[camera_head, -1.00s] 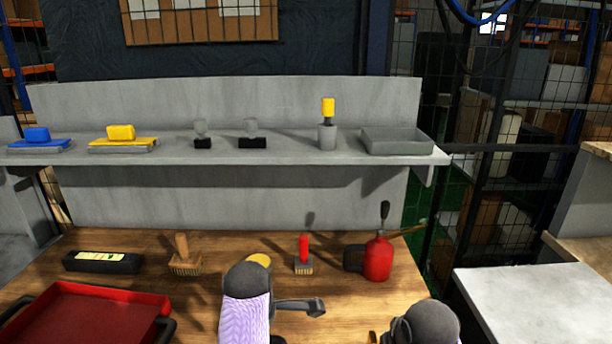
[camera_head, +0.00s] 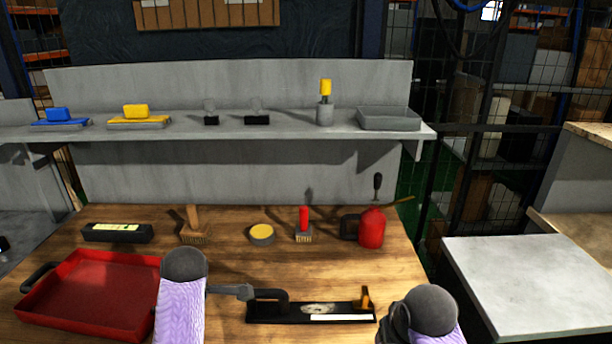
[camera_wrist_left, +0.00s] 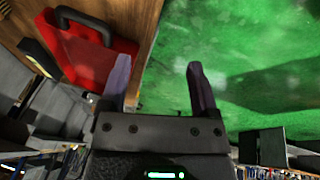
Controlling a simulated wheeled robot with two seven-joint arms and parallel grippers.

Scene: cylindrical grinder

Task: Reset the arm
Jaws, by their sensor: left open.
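The task names only the arm, and no object. In the head view my left arm (camera_head: 180,310) stands at the lower middle-left, in front of the red tray's right side; its gripper does not show there. In the left wrist view my left gripper (camera_wrist_left: 158,72) has its two fingers spread apart with nothing held between them. Beyond the fingers are the red tray's corner, the table edge and green floor. My right arm (camera_head: 432,312) shows at the bottom right of the head view. Its gripper is out of view.
A red tray (camera_head: 55,310) lies on the wooden table's left. A black tool (camera_head: 335,311) lies at the front. Behind are a black box (camera_head: 118,233), a brush (camera_head: 193,228), a yellow-topped tin (camera_head: 261,233), a red-handled brush (camera_head: 304,228) and a red oil can (camera_head: 371,229).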

